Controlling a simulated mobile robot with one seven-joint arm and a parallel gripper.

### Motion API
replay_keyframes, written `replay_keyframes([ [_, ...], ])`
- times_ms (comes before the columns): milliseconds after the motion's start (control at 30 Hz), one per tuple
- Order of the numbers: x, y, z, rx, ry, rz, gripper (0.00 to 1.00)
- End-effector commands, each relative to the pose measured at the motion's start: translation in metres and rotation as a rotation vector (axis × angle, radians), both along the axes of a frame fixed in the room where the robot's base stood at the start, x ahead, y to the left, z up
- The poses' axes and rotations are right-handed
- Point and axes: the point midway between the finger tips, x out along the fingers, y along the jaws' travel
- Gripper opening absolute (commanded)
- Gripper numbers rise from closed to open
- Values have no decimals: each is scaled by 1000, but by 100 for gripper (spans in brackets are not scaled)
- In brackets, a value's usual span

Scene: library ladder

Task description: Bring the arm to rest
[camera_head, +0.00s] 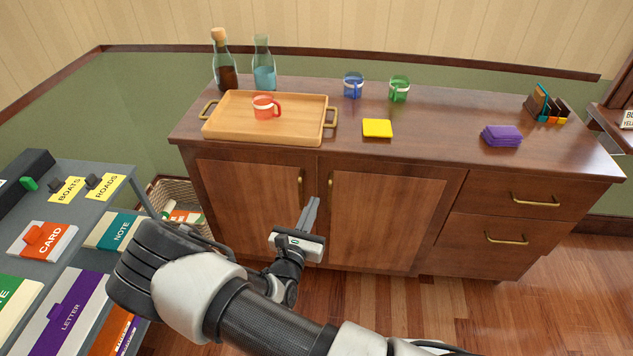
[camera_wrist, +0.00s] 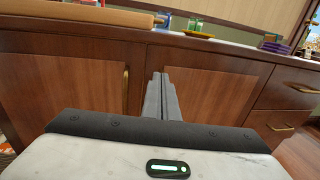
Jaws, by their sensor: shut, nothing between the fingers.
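My gripper (camera_head: 311,213) is held in front of the wooden sideboard (camera_head: 240,210), below its top and near the gap between the two cabinet doors. Its fingers are together with nothing between them. In the wrist view the shut fingers (camera_wrist: 160,95) point at the right-hand door (camera_wrist: 215,85), just right of a brass handle (camera_wrist: 125,92). My arm is bent and extends across the lower middle of the head view. I cannot tell the exact distance from the fingers to the door.
On the sideboard stand a wooden tray (camera_head: 224,128) with a red mug (camera_head: 265,107), two bottles, blue (camera_head: 353,86) and green (camera_head: 399,89) mugs, a yellow square (camera_head: 377,128) and a purple stack (camera_head: 502,136). A grey table (camera_head: 73,240) with labelled items stands left, close to my arm. Floor (camera_head: 530,310) is clear at right.

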Motion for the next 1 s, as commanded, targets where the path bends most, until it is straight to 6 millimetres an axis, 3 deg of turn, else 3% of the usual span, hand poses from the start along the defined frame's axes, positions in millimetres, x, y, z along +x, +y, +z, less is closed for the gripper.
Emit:
replay_keyframes([
  [267, -1, -8, 9, 28, -6, -40, 0],
  [367, 3, -32, 33, 114, -20, -161, 0],
  [533, -7, -110, 93, 377, -51, -527, 0],
  [700, -44, -179, 140, 679, -75, -894, 0],
  [800, -72, -208, 163, 867, -89, -1085, 0],
  [1000, -133, -239, 203, 1270, -120, -1400, 0],
])
